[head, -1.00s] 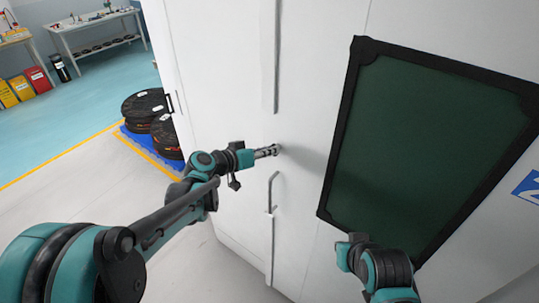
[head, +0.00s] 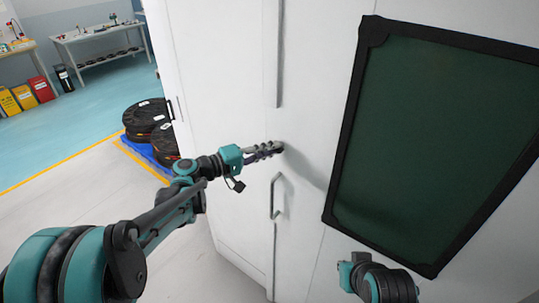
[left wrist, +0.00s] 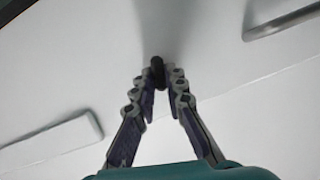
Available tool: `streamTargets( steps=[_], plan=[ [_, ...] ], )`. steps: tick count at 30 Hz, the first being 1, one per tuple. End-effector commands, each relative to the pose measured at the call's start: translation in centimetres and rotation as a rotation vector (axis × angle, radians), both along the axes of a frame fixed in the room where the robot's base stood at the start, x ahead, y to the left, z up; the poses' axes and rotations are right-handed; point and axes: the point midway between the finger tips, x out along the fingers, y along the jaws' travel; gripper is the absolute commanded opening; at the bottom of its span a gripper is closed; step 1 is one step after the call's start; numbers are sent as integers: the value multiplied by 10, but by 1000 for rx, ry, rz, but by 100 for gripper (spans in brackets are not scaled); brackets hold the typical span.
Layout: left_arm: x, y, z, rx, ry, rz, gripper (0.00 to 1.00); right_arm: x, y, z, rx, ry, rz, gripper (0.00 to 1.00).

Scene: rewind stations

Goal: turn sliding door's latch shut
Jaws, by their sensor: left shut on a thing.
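The sliding door (head: 240,60) is a tall white panel in the head view. Its latch (left wrist: 158,68) is a small dark piece standing out from the white face in the left wrist view. My left gripper (head: 276,149) reaches the door from the left, just above a bent metal handle (head: 274,196). In the left wrist view my left gripper (left wrist: 160,82) has its fingertips closed around the dark latch. The fingers cover part of the latch, and its turned position is hard to tell. My right arm shows at the bottom right, but its fingers do not.
A dark green panel with a black frame (head: 347,130) is on the white face to the right. A long vertical strip (head: 272,50) runs above my left gripper. Black spools (head: 146,112) sit on a blue pallet at left. Floor to the left is open.

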Motion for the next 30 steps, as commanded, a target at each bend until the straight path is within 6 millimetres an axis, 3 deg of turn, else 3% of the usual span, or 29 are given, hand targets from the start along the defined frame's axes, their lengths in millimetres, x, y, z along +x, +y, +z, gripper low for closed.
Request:
streamTargets(
  steps=[12, 29, 30],
  plan=[
    [1, -1, -1, -159, 112, 0, 0, 0, 0, -17, 0, 0, 0, 0],
    [1, -1, 0, -182, 128, 0, 0, 0, 0, -18, 0, 0, 0, 0],
    [2, -1, 0, -182, 128, 1, 20, 0, 0, -18, 0, 0, 0, 0]
  ],
)
